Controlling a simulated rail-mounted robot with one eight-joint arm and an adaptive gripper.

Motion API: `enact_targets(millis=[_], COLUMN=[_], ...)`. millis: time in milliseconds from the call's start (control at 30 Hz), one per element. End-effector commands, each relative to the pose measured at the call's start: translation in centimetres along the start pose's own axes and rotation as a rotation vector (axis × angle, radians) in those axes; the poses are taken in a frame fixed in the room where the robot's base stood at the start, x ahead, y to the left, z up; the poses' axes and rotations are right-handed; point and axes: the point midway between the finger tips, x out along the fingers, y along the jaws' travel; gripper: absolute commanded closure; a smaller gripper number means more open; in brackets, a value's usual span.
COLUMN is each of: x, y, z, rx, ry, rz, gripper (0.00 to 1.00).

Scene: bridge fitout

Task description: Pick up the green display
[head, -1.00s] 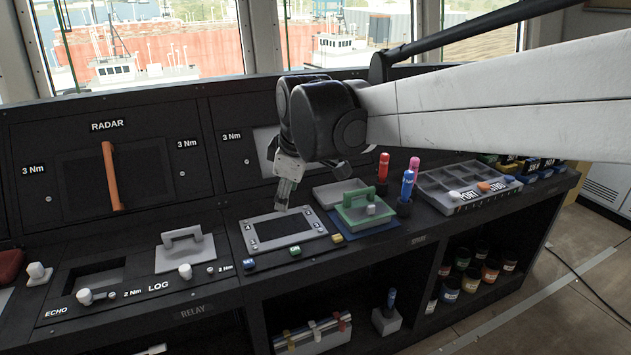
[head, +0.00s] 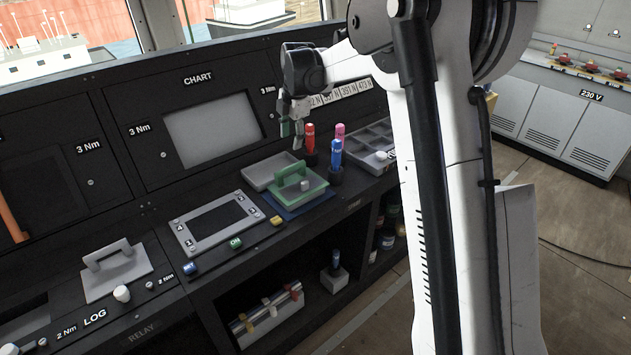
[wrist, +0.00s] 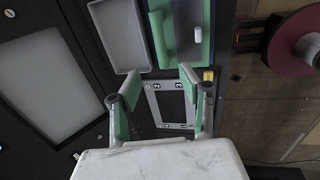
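The green display (head: 312,190) is a flat green unit with an arched green handle and a small pale knob. It lies on a blue mat (head: 291,208) on the console. In the wrist view the green display (wrist: 161,42) is at the top, partly cut off by the frame edge. My gripper (head: 292,132) hangs above and behind it in the head view, apart from it. In the wrist view my gripper (wrist: 160,80) is open, its green-padded fingers spread with nothing between them.
A grey tray (head: 262,172) lies beside the display. A grey-framed screen (head: 181,230) sits to its left. Red, pink and blue upright tools (head: 335,152) stand close on the right, before a divided tray (head: 373,140). The chart panel (head: 212,130) rises behind.

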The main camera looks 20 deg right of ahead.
Motion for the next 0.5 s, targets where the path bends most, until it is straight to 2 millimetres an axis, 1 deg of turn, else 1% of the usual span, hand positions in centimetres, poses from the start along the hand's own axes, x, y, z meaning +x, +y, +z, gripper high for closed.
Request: enact_targets(millis=[167, 500], x=[1.3, 7.2], y=[0.3, 0.3], z=[0.1, 0.1], rx=[-0.027, -0.025], ry=[0.003, 0.003], rz=[-0.006, -0.005], gripper=[0.61, 0.61])
